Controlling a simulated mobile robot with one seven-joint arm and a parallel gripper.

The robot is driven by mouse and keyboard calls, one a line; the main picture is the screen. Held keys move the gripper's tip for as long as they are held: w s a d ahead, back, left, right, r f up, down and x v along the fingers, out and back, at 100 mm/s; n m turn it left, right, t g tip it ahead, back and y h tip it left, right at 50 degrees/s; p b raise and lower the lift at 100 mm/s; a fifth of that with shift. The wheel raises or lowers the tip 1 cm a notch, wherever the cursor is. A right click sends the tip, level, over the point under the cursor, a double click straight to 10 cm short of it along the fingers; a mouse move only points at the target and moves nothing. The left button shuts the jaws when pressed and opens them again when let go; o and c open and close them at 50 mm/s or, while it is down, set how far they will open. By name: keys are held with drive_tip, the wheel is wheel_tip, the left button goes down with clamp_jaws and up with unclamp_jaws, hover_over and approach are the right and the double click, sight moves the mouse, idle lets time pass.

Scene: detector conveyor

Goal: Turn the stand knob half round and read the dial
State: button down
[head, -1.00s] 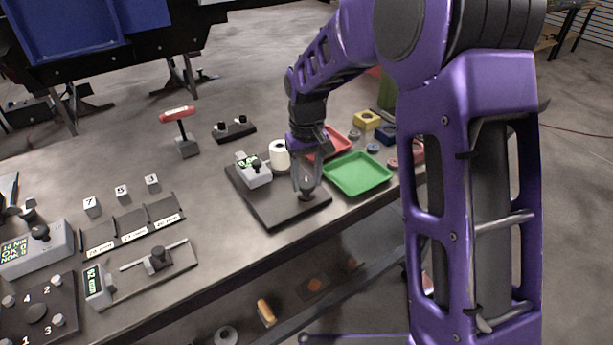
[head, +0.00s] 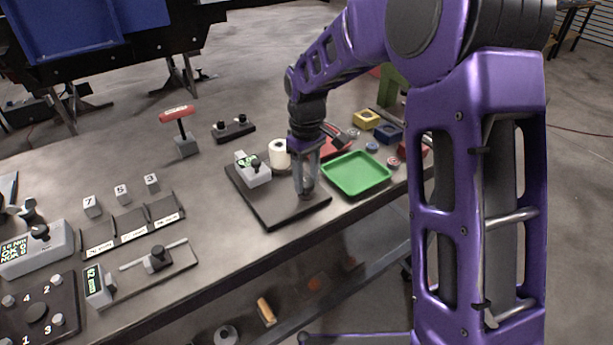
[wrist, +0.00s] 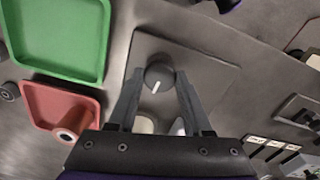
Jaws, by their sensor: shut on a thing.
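The stand is a dark flat board (head: 268,207) on the bench. It carries a round dark knob (wrist: 159,72) with a white mark, which points toward my palm in the wrist view. My gripper (head: 306,189) is down at the board's right end, its two fingers shut on the knob, one on each side. In the head view the fingers mostly hide the knob. The dial is a grey box with a small green-lit display (head: 248,163) at the board's far left part. Its reading is too small to make out.
A white roll (head: 279,154) stands by the board's far edge. A green tray (head: 357,174) lies close to the right, a red tray (head: 332,147) behind it. A red-handled tool (head: 178,116) stands farther back.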

sight(307, 182)
drive_tip(key=shift+c, duration=1.6)
unclamp_jaws()
wheel_tip(307, 182, up, 18)
drive_tip(key=shift+f, duration=0.25)
